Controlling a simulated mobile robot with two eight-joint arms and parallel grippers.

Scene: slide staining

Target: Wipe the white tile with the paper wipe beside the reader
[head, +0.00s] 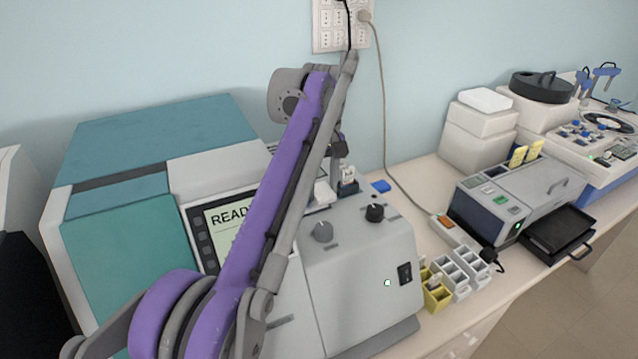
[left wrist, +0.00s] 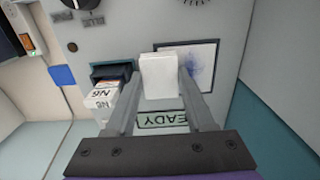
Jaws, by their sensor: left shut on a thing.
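My left gripper (left wrist: 160,92) is shut on a folded white paper wipe (left wrist: 158,75), held between the fingertips. The white tile (left wrist: 199,68), dark-edged with a blue smear, lies just right of the wipe in the left wrist view; I cannot tell whether they touch. In the head view my left gripper (head: 333,177) hangs over the top of the grey instrument, with the wipe (head: 325,193) at its tips. The tile is hidden behind my purple arm there. The reader's lit screen (head: 222,218) reads READY, partly covered by my arm. My right gripper is not in view.
Knobs (head: 375,212) rise from the grey instrument (head: 350,260). Racks (head: 460,275), a cable and a grey machine (head: 500,205) occupy the bench to the right.

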